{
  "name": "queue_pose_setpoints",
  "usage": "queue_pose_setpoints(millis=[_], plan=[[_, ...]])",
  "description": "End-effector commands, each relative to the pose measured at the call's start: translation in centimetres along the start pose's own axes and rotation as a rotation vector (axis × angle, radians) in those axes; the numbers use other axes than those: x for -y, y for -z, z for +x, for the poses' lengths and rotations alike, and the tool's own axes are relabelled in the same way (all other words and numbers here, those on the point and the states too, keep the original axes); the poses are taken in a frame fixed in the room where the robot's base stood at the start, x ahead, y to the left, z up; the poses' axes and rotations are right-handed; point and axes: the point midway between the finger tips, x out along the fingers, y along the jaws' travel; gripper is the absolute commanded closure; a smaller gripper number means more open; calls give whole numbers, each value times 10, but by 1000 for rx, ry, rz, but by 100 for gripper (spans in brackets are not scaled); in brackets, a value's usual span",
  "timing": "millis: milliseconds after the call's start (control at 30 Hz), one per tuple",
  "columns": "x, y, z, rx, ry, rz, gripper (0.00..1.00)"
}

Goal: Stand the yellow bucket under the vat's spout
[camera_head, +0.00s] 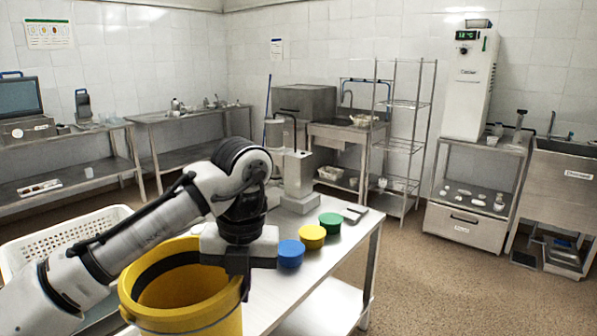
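The yellow bucket (218,322) is in the near foreground, open at the top, with its lower part cut off by the frame edge. A dark band runs round its inside. My gripper (243,287) is at the right part of its rim, with dark fingers pointing down there. The fingertips are partly hidden, so I cannot tell whether they are closed on the rim. A steel sink-like tank (563,190) stands at the far right. I cannot make out which fixture is the vat, and no spout shows clearly.
A steel table (345,258) carries blue (291,254), yellow (312,237) and green (330,223) round tubs and a grey upright device (297,178). A white perforated basket (60,236) is at left. A wire rack (400,145) stands behind. Open floor lies at right.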

Motion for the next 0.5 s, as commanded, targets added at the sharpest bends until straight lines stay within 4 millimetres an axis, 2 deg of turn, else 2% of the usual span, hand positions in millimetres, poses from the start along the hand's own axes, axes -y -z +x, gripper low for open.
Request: queue_pose_setpoints(millis=[267, 367, 500], plan=[[0, -24, 31, -28, 2, -271, 100], [2, -36, 48, -42, 2, -417, 100], [5, -56, 81, -67, 3, -681, 100]])
